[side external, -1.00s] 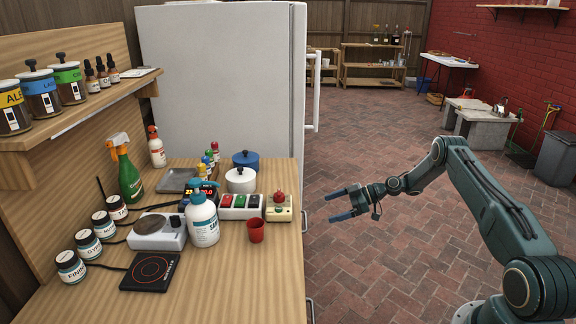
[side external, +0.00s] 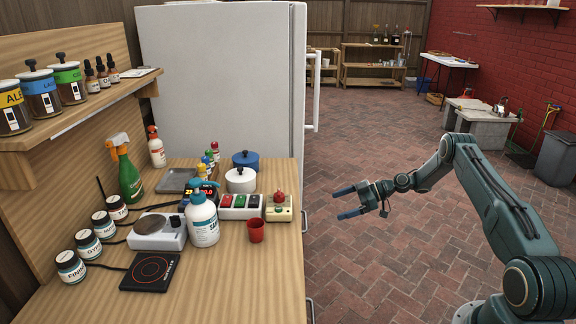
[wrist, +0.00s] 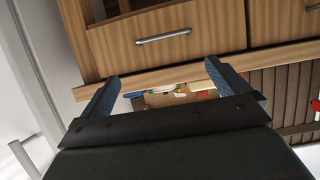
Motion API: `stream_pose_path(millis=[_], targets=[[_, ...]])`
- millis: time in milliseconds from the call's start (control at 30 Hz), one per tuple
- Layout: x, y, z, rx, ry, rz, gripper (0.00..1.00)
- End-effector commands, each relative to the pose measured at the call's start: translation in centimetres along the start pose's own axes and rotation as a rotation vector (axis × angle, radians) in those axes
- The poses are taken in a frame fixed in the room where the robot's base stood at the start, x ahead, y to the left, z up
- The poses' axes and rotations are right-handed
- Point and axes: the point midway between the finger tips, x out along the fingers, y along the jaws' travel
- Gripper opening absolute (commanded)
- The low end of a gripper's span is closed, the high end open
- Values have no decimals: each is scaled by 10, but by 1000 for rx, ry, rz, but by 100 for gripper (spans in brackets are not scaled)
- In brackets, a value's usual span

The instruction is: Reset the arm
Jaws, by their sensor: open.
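My gripper (side external: 347,203) is open and empty in the side external view. It hangs in free air to the right of the wooden bench (side external: 225,285), over the brick floor, with its blue fingers pointing left towards the bench. In the wrist view my gripper (wrist: 160,85) shows two blue fingers spread wide with nothing held between them. Wooden drawer fronts (wrist: 165,42) with a metal handle fill much of that view, beyond the fingers.
The bench carries a red cup (side external: 256,231) near its right edge, a white pump bottle (side external: 203,222), a switch box (side external: 240,206), a black hot plate (side external: 150,271) and several jars. A white fridge (side external: 220,75) stands behind. The brick floor (side external: 400,130) around my arm is clear.

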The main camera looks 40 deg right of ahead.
Motion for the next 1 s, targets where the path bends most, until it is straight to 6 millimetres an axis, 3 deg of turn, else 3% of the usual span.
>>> stream_pose_path(millis=[300, 500, 833, 1000], targets=[[-48, 1, 0, 0, 0, 3, 100], [-67, 0, 0, 1, 0, 1, 100], [-72, 0, -1, 0, -3, -2, 100], [-69, 1, -14, 6, -28, -9, 100]])
